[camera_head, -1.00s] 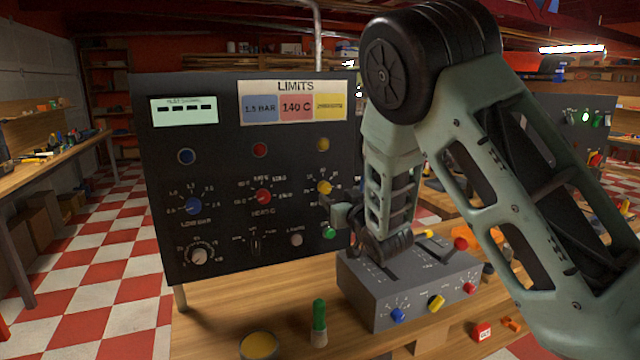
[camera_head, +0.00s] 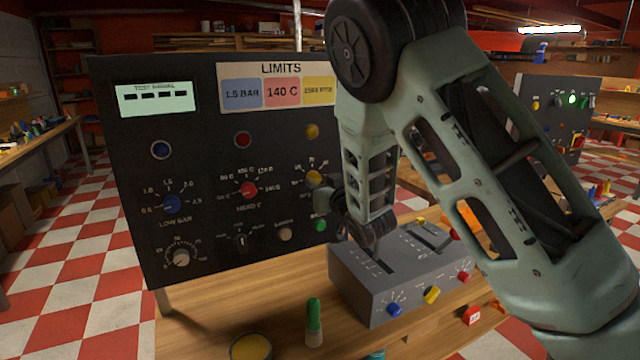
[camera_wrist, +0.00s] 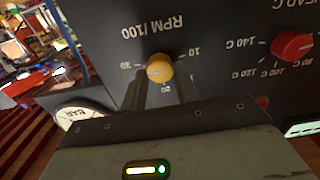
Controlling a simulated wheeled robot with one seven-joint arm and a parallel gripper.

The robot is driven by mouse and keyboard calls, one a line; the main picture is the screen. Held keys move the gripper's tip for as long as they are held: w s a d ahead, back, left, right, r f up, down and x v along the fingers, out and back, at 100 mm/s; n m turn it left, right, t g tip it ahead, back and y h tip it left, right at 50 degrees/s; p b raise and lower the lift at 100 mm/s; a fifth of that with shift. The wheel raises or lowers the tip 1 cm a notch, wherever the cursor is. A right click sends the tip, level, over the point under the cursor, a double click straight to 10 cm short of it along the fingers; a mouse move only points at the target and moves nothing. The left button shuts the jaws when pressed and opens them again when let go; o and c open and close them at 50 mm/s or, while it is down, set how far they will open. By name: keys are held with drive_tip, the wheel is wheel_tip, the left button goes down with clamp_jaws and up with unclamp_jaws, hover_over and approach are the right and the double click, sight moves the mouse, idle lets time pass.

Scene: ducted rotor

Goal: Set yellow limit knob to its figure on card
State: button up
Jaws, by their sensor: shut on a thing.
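The yellow limit knob (camera_head: 314,178) sits on the right of the black panel (camera_head: 120,215), partly covered by my gripper (camera_head: 322,190) in the head view. In the wrist view the yellow knob (camera_wrist: 159,66) is between the two fingertips of my gripper (camera_wrist: 161,80), which is shut on it. Its dial is lettered RPM/100, with figures including 10 and 30 around it, upside down. I cannot tell which figure the knob points at. The LIMITS card (camera_head: 272,70) is at the top of the panel. Its yellow field (camera_head: 319,91) has a figure too blurred to read surely.
A blue knob (camera_head: 172,204) and a red knob (camera_head: 249,190) are to the left; the red knob (camera_wrist: 292,45) also shows in the wrist view. A grey control box (camera_head: 375,295) stands on the wooden bench (camera_head: 200,325) below my arm. A green-topped peg (camera_head: 314,318) stands in front.

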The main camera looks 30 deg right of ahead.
drive_tip(key=shift+n+b, duration=0.3)
drive_tip(key=shift+b, duration=0.05)
drive_tip(key=n+b, duration=0.5)
drive_tip(key=n, duration=0.4)
idle(0.6)
drive_tip(key=o, duration=1)
